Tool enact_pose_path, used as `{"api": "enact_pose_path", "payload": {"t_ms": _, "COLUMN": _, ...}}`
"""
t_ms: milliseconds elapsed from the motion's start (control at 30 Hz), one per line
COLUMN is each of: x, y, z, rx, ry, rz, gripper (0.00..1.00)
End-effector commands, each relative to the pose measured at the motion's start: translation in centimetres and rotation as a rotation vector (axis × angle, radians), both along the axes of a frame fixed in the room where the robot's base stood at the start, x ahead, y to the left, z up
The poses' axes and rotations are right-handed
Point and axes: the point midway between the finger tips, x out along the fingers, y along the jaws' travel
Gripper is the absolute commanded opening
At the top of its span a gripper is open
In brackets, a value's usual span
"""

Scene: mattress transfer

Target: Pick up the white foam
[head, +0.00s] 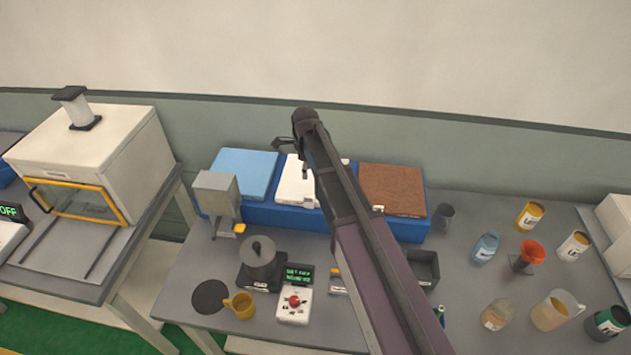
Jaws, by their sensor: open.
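The white foam (291,187) is a flat white slab lying on a blue base, between a light blue slab and a brown slab. My arm crosses in front of its right part and hides some of it. My gripper (291,156) is at the arm's far end, over the back of the white foam. It is open, with its dark fingers spread and nothing seen between them. I cannot tell how high it is above the foam.
The light blue slab (244,172) and brown slab (393,187) flank the foam on the blue base (320,217). A grey dispenser (215,195), a lidded pot (260,262) and a red-button box (295,304) stand in front.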

Motion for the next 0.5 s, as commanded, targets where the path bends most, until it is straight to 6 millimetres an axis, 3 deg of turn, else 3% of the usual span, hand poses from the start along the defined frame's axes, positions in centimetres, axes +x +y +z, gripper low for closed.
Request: {"api": "enact_pose_path", "payload": {"t_ms": 500, "x": 0.0, "y": -0.1, "z": -4.1, "rx": 0.000, "ry": 0.000, "rz": -0.001, "gripper": 0.51}}
